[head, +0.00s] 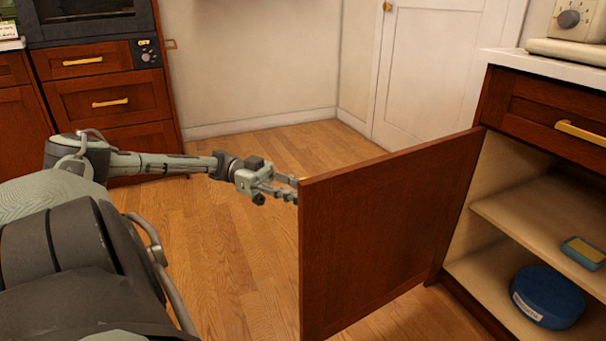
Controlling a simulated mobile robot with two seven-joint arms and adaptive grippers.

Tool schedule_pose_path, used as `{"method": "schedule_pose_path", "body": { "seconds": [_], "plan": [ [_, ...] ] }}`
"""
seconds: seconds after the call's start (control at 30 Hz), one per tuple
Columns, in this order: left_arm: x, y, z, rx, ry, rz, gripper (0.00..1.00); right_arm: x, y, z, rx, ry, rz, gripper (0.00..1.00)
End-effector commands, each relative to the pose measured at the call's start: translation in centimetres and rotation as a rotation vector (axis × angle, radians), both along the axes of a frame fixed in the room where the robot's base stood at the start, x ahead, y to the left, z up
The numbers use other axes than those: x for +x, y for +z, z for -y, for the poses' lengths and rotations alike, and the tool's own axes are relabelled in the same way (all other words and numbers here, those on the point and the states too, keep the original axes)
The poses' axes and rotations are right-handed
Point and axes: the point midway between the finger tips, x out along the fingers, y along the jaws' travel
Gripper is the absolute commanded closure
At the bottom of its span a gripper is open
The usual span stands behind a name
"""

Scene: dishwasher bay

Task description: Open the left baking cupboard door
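The left baking cupboard door (385,235) is a reddish-brown wooden panel. It stands swung well out from the cupboard (478,262), hinged on its far side, so the shelves inside show. My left gripper (285,190) is at the door's free edge, near its upper corner. Its fingertips reach the edge, and part of them and any handle on the far face are hidden behind the door. I cannot tell whether the fingers are closed on anything. My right gripper is not in view.
Inside the cupboard are a blue round tin (547,297) on the bottom and a small blue box (583,252) on the shelf (530,212). An oven with drawers (110,98) stands at the back left. Wooden floor (235,255) is clear left of the door.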

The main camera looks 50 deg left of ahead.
Motion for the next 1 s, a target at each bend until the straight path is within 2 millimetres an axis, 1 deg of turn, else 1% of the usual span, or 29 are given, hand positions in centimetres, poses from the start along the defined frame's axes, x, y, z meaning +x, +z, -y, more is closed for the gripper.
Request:
{"method": "schedule_pose_path", "body": {
  "seconds": [0.37, 0.47, 0.7, 0.8, 0.9, 1.0],
  "plan": [
    [0.0, 0.1, -0.2, 0.000, 0.002, 0.002, 0.66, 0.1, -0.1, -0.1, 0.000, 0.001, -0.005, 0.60],
    [-0.2, 0.1, -1.0, 0.000, 0.004, 0.002, 0.66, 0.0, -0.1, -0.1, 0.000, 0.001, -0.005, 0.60],
    [-1.7, 0.1, -4.8, -0.001, 0.005, 0.004, 0.66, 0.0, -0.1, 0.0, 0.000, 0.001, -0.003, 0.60],
    [-2.1, 0.1, -6.0, -0.001, 0.005, 0.005, 0.66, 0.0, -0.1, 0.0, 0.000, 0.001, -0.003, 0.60],
    [-2.5, 0.0, -6.7, 0.000, 0.003, 0.003, 0.66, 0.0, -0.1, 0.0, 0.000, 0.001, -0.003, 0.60],
    [-2.6, 0.0, -7.0, -0.002, 0.001, 0.002, 0.66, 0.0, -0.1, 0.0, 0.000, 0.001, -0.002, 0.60]
  ]
}}
